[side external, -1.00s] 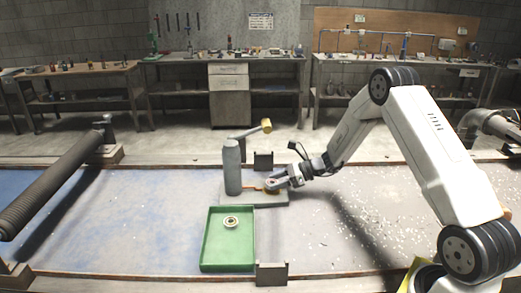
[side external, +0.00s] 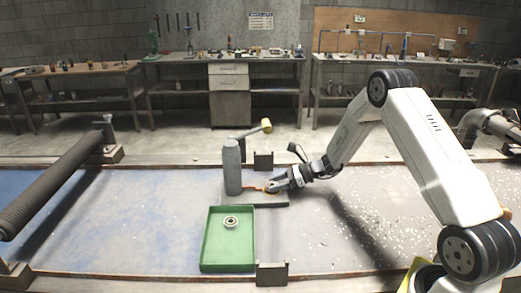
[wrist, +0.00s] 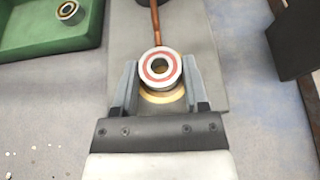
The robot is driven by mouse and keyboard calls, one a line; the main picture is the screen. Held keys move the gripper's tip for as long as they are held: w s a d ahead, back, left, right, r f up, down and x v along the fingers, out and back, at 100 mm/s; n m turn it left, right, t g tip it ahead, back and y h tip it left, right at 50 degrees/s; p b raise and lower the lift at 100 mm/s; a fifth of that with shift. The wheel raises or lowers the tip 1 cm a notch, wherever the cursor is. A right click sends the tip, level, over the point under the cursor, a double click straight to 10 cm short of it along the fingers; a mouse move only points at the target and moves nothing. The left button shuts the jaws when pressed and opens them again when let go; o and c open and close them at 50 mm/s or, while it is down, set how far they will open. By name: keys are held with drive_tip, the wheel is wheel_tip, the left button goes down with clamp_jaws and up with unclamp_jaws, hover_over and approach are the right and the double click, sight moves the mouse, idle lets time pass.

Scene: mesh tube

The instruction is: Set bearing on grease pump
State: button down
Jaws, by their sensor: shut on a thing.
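My gripper (wrist: 161,85) is shut on a bearing (wrist: 160,67) with a red ring and a dark centre hole. In the wrist view the bearing shows over a round brass seat (wrist: 163,96) on the pump's flat grey base; I cannot tell whether they touch. The grease pump (side external: 232,167) is a grey upright cylinder with a lever and a yellow knob. A copper pipe (wrist: 155,22) runs from it toward the seat.
A green tray (side external: 206,240) stands in front of the pump with another bearing (side external: 231,222) in it. Dark brackets (side external: 271,274) stand at the front and behind the pump. A long roller (side external: 55,185) lies at the left. The bench right of the tray is clear.

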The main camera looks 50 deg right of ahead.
drive_tip(key=shift+f, duration=0.15)
unclamp_jaws()
drive_tip(key=shift+d, duration=0.1)
drive_tip(key=shift+v, duration=3.85)
